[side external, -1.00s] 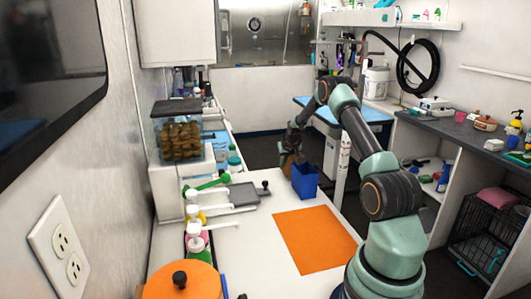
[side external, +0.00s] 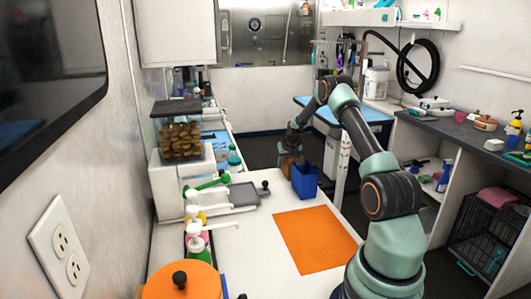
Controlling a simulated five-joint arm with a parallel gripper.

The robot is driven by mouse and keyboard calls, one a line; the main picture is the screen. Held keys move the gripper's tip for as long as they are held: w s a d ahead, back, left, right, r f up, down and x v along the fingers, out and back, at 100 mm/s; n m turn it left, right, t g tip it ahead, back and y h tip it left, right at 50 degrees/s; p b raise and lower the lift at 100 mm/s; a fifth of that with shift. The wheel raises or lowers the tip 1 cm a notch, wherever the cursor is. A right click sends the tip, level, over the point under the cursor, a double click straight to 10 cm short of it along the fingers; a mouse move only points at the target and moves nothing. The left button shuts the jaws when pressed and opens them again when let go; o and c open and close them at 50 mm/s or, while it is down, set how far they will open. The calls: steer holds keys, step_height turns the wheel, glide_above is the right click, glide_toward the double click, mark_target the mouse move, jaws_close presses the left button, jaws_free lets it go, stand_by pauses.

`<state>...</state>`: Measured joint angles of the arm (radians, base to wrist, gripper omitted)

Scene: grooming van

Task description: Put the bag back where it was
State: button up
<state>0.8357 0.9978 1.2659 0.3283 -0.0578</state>
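My gripper (side external: 288,160) is at the end of my outstretched arm, just behind and left of a blue open-topped bin (side external: 305,183) at the far right edge of the white counter. A small brown shape, which could be the bag, shows at the gripper's tip, partly hidden by the bin. It is too small to tell whether the fingers are closed on it or only beside it. No other thing that is clearly a bag shows.
An orange mat (side external: 314,240) lies flat on the white counter (side external: 258,238). Pump bottles (side external: 198,240), a grey tray (side external: 236,195) and a clear treat bin (side external: 181,140) stand along the left. A blue-topped table (side external: 372,113) is behind. The counter left of the mat is clear.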

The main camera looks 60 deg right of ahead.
steer(key=v, duration=1.1)
steer(key=w+a+r+n+y, duration=0.1)
steer(key=a+r, duration=0.3)
steer(key=a, duration=0.4)
steer(key=a+r+n+t, duration=0.15)
steer(key=a+r, duration=0.25)
steer(key=a, duration=0.4)
steer(key=w+a+r+n+y, duration=0.15)
steer(key=a+r, duration=0.25)
steer(key=a, duration=0.4)
steer(key=s+a+n+y, duration=0.1)
steer(key=s+a+n, duration=0.1)
steer(key=s+a, duration=0.4)
steer(key=s+a+n+y, duration=0.1)
steer(key=s+a+n, duration=0.2)
steer(key=a, duration=0.9)
steer(key=s+r, duration=0.1)
steer(key=s, duration=0.2)
steer(key=shift+s+a, duration=0.25)
